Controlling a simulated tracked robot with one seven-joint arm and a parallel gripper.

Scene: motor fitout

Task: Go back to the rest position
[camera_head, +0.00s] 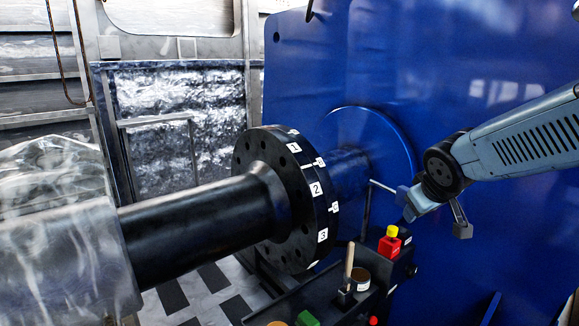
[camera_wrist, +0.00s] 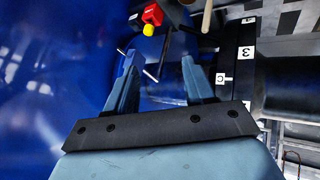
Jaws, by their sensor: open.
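My gripper (camera_head: 436,222) is at the end of my grey-blue arm, which reaches in from the right in the head view. It is open, in front of the blue housing (camera_head: 480,250) and right of the black flange (camera_head: 290,205). Its two fingers stand apart in the wrist view (camera_wrist: 160,62). Thin metal rods (camera_wrist: 163,52) show near and between the fingertips; I cannot tell whether they touch the fingers. I see no object clearly held.
A black shaft (camera_head: 195,225) runs to the flange, which bears numbered white labels. A plastic-wrapped part (camera_head: 65,235) stands left.

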